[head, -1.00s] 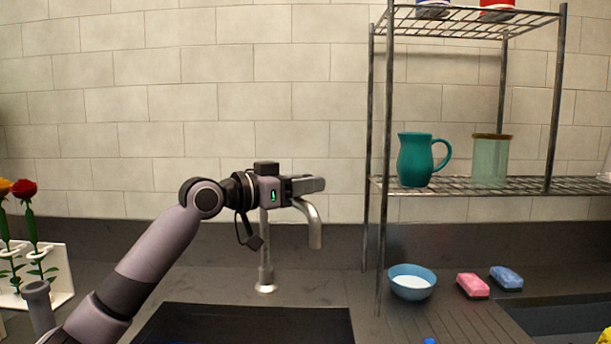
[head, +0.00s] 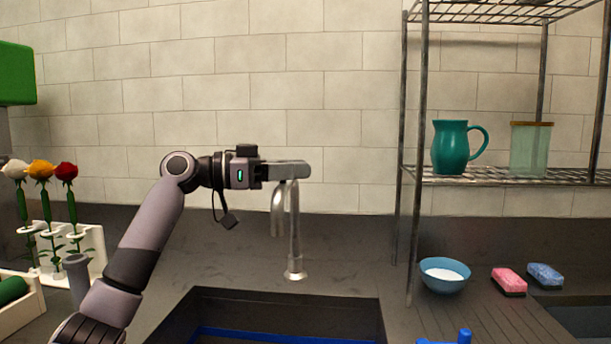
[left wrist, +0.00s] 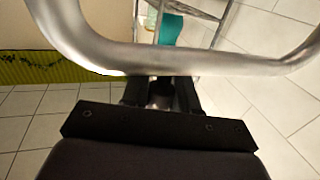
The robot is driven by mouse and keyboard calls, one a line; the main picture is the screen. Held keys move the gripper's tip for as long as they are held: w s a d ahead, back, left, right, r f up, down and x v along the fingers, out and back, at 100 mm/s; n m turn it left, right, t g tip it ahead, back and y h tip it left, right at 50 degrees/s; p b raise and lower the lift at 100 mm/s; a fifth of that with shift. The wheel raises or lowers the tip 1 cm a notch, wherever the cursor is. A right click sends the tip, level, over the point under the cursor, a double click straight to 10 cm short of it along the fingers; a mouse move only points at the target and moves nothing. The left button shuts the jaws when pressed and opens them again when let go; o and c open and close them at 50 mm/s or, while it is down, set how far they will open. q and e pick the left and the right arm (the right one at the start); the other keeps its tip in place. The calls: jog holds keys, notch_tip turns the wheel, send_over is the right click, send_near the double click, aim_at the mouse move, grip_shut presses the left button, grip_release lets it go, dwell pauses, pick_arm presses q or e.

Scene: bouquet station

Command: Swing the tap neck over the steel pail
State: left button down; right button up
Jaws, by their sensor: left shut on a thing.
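The silver tap stands behind the dark sink (head: 186,308) in the head view, with its foot on the counter. Its curved tap neck (head: 278,212) hangs down to the left of the upright column. My left gripper (head: 292,170) is shut on the top of the neck and hides that part of it. In the left wrist view the neck (left wrist: 190,60) crosses as a bent metal tube just in front of the jaws (left wrist: 160,92). I see no steel pail in either view. My right gripper is not in view.
A wire shelf (head: 414,160) stands to the right, with a teal jug (head: 450,150) and a glass jar (head: 530,150). A blue bowl (head: 443,276) and two sponges (head: 509,281) lie on the counter. Roses stand in a white rack (head: 97,245) at left.

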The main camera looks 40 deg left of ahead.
pick_arm(q)
jog(key=shift+s+f, duration=0.2)
jog(key=shift+f, duration=0.05)
dwell(0.3)
jog(key=c, duration=1)
grip_release()
jog(key=shift+s, duration=0.1)
jog(key=shift+o, duration=0.3)
jog(key=shift+s+r, duration=0.15)
jog(key=shift+a, duration=0.1)
jog(key=shift+r, duration=0.1)
